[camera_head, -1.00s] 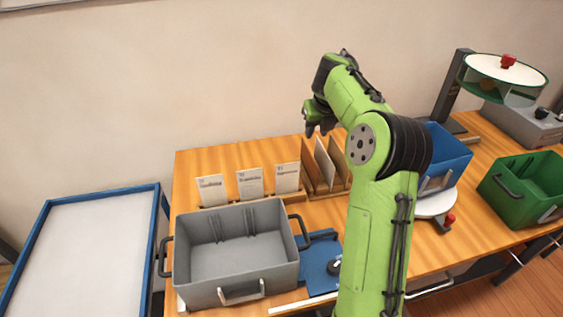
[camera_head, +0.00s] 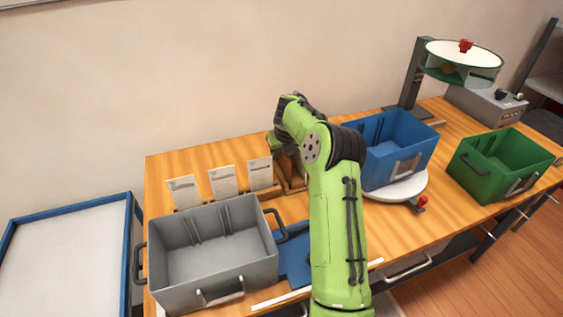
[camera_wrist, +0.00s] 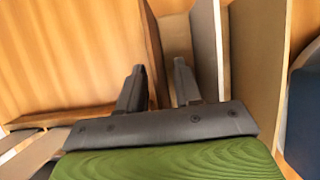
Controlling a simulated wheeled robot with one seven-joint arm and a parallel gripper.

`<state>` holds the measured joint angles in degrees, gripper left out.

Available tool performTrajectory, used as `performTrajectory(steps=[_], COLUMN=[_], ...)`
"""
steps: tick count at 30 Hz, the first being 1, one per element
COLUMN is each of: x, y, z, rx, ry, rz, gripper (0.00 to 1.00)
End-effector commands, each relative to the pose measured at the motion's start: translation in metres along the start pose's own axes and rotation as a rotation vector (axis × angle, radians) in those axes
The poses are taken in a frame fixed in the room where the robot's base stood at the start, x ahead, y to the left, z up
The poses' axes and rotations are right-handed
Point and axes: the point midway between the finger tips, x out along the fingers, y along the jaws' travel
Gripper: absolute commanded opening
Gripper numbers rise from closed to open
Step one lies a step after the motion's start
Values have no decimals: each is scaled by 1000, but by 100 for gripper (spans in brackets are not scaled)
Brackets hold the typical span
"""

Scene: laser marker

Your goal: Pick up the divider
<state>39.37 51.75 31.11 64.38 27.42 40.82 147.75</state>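The upright panels, likely the dividers, stand in a wooden rack (camera_head: 291,180), mostly hidden behind my arm in the head view. In the wrist view a brown wooden panel (camera_wrist: 150,40), a grey panel (camera_wrist: 205,45) and a tan panel (camera_wrist: 256,60) stand side by side. My gripper (camera_wrist: 159,68) is open, its two dark fingers apart and pointing down among the panels. The brown panel's edge lies between or just beyond the fingertips; I cannot tell whether it touches them. In the head view my gripper is hidden behind my arm.
A grey bin (camera_head: 215,250) stands at the front left, with several white cards (camera_head: 222,181) behind it. A blue bin (camera_head: 398,150) sits on a white turntable (camera_head: 395,188) right of my arm. A green bin (camera_head: 500,165) stands farther right.

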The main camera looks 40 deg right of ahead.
Motion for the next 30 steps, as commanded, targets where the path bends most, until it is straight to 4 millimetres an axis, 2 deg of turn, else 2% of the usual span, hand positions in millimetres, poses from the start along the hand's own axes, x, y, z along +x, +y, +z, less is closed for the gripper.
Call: performTrajectory(steps=[23,26,30], x=[3,3,3], y=[0,0,0], z=[-2,-2,-2], rx=[0,0,-1], ry=[0,0,0], rz=[0,0,0], gripper=[34,22,0])
